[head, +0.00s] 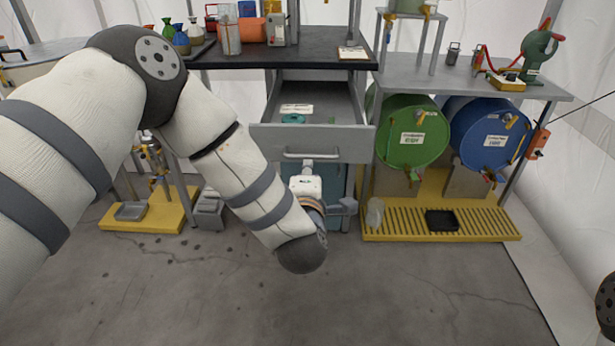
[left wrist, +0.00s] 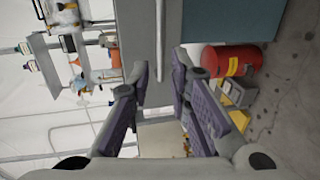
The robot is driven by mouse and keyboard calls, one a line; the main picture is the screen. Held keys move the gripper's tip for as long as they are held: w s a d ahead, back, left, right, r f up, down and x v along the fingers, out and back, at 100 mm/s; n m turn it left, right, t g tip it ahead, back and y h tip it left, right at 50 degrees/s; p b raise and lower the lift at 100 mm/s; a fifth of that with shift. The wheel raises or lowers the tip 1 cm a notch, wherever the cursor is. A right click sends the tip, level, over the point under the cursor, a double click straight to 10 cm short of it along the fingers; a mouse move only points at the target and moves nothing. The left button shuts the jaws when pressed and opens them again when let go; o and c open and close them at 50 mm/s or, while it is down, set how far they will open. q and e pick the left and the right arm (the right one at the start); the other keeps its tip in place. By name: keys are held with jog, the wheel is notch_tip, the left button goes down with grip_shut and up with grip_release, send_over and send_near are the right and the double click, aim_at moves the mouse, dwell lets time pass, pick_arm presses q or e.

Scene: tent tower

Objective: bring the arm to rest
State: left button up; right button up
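My left arm reaches in from the left in the head view, bends down at a dark joint and ends in front of a grey drawer (head: 310,140). The drawer is pulled out from under the black counter. My right gripper is not in view.
The drawer holds a green round item (head: 294,118) and a white card. A green drum (head: 410,132) and a blue drum (head: 487,135) lie right of it, above a yellow grate (head: 385,227). A yellow-based stand (head: 150,218) is at left. The front floor is clear.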

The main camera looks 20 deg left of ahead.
pick_arm(q)
jog(key=shift+v, duration=1.1)
jog(key=shift+f, duration=0.1)
jog(key=s+f+m+g+h+p, duration=0.2)
jog(key=s+f+m+g+h, duration=0.35)
jog(key=s+f+m, duration=0.85)
jog(key=s+a+f+m+g, duration=0.2)
jog(key=s+g, duration=0.2)
jog(key=s, duration=0.7)
jog(key=s+a+f+m+g+y, duration=0.1)
jog(key=s+g, duration=0.3)
jog(key=s, duration=0.8)
jog(key=s+a+f+m+g+p, duration=0.1)
jog(key=s+a+f+m+g, duration=0.1)
jog(key=s, duration=1)
jog(key=shift+a+f+m+g, duration=0.3)
jog(key=shift+a+m+g, duration=0.1)
jog(key=shift+m+g, duration=0.6)
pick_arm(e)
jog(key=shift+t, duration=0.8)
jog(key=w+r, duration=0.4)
